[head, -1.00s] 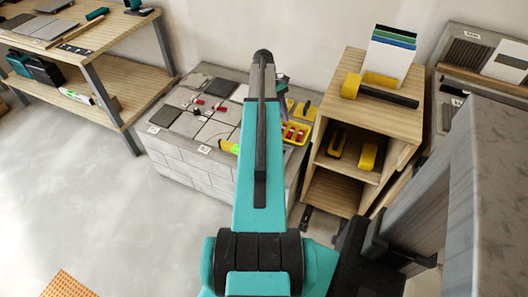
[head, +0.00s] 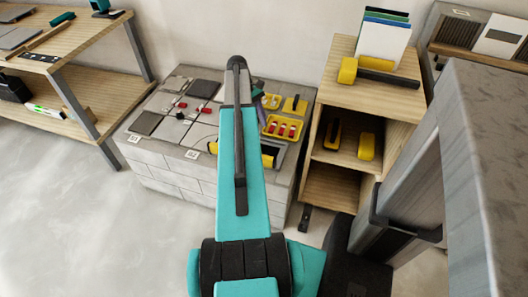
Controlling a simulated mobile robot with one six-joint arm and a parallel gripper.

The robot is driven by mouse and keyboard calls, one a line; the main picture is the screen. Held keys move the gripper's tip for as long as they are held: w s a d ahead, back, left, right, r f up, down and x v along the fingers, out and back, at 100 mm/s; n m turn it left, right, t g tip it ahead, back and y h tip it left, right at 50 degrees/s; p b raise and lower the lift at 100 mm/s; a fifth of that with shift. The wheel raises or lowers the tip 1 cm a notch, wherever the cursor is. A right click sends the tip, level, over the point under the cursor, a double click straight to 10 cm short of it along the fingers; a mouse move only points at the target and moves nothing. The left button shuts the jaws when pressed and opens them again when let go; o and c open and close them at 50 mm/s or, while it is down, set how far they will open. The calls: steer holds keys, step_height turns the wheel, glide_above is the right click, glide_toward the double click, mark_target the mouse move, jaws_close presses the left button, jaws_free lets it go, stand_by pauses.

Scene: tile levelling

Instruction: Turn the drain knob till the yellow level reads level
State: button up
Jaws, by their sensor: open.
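A grey tiled block (head: 165,176) stands against the wall, with grey and dark tiles and small red pieces (head: 181,105) on top. A yellow bar with a dark part (head: 269,155), apparently the level, shows just right of my teal arm at the block's front edge. The rest of it is behind my arm, and no readout shows. I cannot make out the drain knob. My arm reaches up across the middle of the head view, over the block. My gripper is hidden behind it, so its relation to the level and knob cannot be told.
A yellow tray (head: 283,127) with red and white pieces sits on the block's right side. A wooden cabinet (head: 333,100) holding yellow and black tools stands to the right. A wooden workbench (head: 95,45) is at the left. The floor (head: 60,200) at front left is clear.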

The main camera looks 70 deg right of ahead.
mark_target(267, 154)
steer(key=b+x, duration=0.1)
steer(key=x, duration=1.2)
steer(key=shift+s+a+f, duration=0.1)
steer(key=shift+s+f, duration=0.1)
steer(key=shift+f, duration=0.15)
steer(key=c, duration=1.1)
